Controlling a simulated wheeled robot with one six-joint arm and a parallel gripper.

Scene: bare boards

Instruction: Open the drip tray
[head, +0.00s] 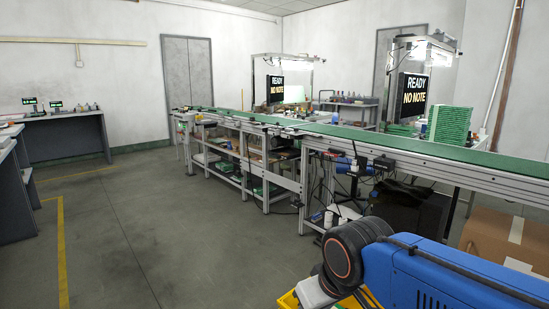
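I cannot make out a drip tray anywhere in the head view. My blue arm crosses the lower right corner, with a dark round joint at its end. My gripper's fingers do not show, so I cannot see what they hold or touch.
A long conveyor with a green belt (375,137) runs from the right edge to the back left. A cardboard box (490,238) stands at the right, by my arm. A grey workbench (66,138) stands at the left. The grey floor (150,225) between is clear.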

